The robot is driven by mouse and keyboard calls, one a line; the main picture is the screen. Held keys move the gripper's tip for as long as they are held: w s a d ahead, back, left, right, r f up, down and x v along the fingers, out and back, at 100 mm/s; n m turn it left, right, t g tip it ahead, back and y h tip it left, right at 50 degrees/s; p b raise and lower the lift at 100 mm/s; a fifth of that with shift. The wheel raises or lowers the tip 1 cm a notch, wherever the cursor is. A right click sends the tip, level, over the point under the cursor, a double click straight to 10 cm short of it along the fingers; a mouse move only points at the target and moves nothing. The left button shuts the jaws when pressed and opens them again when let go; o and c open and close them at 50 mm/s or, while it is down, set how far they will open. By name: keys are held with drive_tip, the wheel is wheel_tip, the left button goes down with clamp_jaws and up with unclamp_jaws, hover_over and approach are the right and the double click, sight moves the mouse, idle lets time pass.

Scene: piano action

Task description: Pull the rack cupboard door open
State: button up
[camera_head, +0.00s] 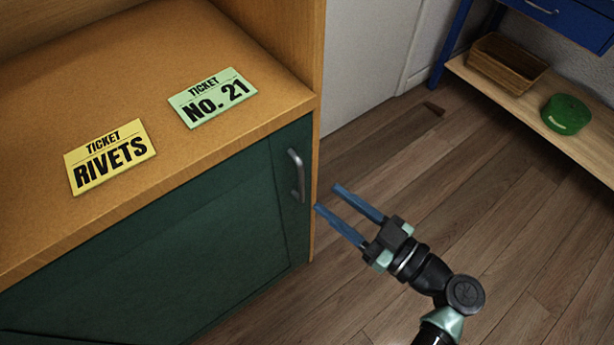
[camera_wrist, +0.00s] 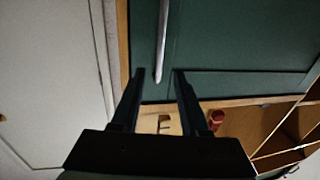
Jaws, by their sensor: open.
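The dark green cupboard door (camera_head: 190,250) looks shut in its wooden frame, below a wooden shelf (camera_head: 150,60). Its grey bar handle (camera_head: 297,175) is upright near the door's right edge. In the wrist view the green door (camera_wrist: 240,40) shows with the metal handle (camera_wrist: 162,40) running between the lines of my two fingers. My gripper (camera_head: 328,197) is open and empty, with blue fingers pointing at the handle from the right. The fingertips look close to the handle but apart from it; the exact depth is hard to tell.
A yellow RIVETS ticket (camera_head: 110,157) and a green No. 21 ticket (camera_head: 212,98) lie on the shelf. A low bench (camera_head: 540,105) at the right holds a wicker basket (camera_head: 507,64) and a green round object (camera_head: 566,114). The wooden floor (camera_head: 440,180) between is mostly clear.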

sight(303, 179)
drive_tip(key=x, duration=0.6)
drive_tip(key=shift+w+a, duration=0.2)
drive_tip(key=shift+w, duration=0.1)
clamp_jaws()
idle(1.1)
